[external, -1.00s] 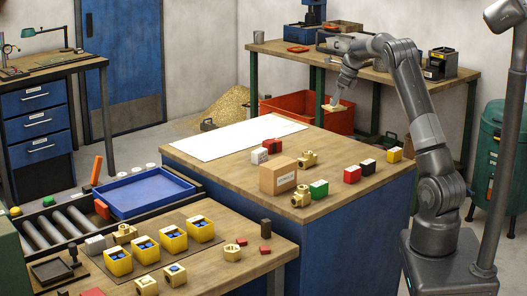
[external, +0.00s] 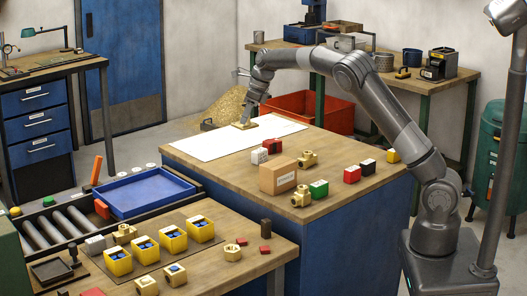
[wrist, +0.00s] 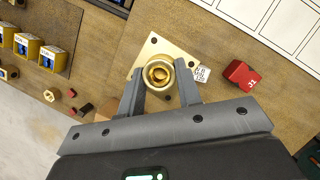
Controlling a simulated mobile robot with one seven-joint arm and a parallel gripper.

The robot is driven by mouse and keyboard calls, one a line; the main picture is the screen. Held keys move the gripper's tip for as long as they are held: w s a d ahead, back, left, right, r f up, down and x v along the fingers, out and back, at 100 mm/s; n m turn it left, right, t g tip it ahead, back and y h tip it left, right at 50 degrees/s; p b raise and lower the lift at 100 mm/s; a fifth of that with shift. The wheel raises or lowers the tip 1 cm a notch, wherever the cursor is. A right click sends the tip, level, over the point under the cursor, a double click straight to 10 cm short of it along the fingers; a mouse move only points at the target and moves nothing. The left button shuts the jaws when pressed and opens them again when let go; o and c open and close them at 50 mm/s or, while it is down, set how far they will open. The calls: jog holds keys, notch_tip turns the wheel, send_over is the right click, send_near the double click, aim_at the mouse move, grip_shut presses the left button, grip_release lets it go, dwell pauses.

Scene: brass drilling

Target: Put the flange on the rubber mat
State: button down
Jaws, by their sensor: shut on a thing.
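My gripper (external: 249,112) is shut on the brass flange (external: 243,125), a square plate with a round hub. In the wrist view the gripper (wrist: 159,90) grips the hub of the flange (wrist: 150,52), plate beyond it. The flange is held in the air above the middle bench, appearing over bare wood beside the white block in the wrist view. A white sheet (external: 215,143) lies on the bench's far side; its gridded part (wrist: 290,22) is at the wrist view's upper right. A flat brown mat (external: 192,249) lies under yellow bins at the front; I cannot tell whether it is rubber.
A blue tray (external: 150,190) sits by the rollers. Yellow bins (external: 201,229) stand on the front bench.

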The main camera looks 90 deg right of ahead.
jog(key=w+a+r+n, duration=0.1)
jog(key=w+a, duration=0.5)
jog(key=a, duration=0.3)
jog(key=w+a, duration=0.6)
jog(key=a, duration=0.4)
notch_tip(320, 180, down, 13)
jog(key=w+a+f, duration=0.4)
jog(key=w+a, duration=0.1)
jog(key=w+a+f, duration=0.2)
jog(key=w, duration=0.1)
jog(key=shift+a+f, duration=0.15)
jog(key=shift+a, duration=0.25)
jog(key=shift+a+f, duration=0.1)
jog(key=shift+f, duration=1.9)
jog(key=shift+f, duration=0.15)
jog(key=c, duration=1)
grip_release()
jog(key=shift+f, duration=0.1)
jog(key=shift+c, duration=0.2)
